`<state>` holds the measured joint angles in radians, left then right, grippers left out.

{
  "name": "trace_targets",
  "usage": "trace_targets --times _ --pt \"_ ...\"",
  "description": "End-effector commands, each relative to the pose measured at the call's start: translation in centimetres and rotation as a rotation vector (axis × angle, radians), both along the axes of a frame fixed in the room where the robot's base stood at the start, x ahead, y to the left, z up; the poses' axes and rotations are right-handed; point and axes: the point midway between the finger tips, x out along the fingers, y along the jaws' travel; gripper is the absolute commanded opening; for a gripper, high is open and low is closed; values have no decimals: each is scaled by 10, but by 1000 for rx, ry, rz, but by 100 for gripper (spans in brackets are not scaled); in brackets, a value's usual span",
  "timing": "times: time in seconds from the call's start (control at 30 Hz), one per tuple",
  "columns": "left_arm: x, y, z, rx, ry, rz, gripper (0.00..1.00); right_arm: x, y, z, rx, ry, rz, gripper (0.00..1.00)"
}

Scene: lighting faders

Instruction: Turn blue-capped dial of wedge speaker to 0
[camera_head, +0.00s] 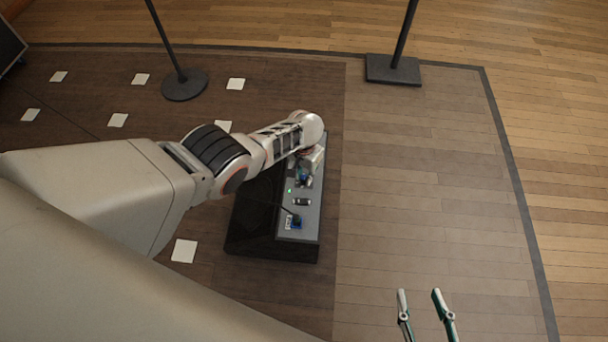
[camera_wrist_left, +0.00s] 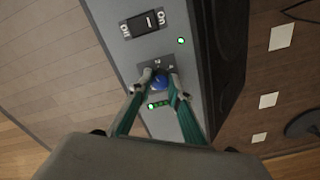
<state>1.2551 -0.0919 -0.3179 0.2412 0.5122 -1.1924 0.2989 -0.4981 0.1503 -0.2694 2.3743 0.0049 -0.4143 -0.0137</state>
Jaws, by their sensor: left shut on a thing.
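The wedge speaker (camera_head: 262,212) lies on the floor with a grey control panel (camera_head: 285,235) along its right side. In the left wrist view, the blue-capped dial (camera_wrist_left: 161,82) sits on the panel between my left gripper's fingertips (camera_wrist_left: 160,76). The left gripper is shut on the dial; the fingers cover part of its scale. In the head view the left gripper (camera_head: 304,180) is at the panel, partly hidden by my arm. My right gripper (camera_head: 425,296) is open and empty over the floor at the lower right.
An On/Off rocker switch (camera_wrist_left: 145,23) and a green light (camera_wrist_left: 181,41) are beside the dial. Another blue knob (camera_head: 296,222) is at the panel's near end. Two stand bases (camera_head: 184,85) (camera_head: 393,70) are behind. White floor squares lie left; the right floor is clear.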

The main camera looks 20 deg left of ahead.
Motion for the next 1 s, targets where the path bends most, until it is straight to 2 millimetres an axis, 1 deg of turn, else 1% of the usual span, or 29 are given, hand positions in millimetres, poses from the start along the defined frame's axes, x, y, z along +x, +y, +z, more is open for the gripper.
trace_targets --times 0.2,0.5,0.7,1.0 --pt "-2 -2 -2 -3 4 196 0 -1 0 -2 -2 5 0 40" --pt "-2 -2 -2 -2 3 401 0 -1 -1 -2 -2 5 0 40" --pt "-2 -2 -2 -2 3 480 0 -2 -1 -2 -3 4 2 40" --pt "-2 -1 -2 -2 2 519 0 -2 0 -2 -4 3 5 40"
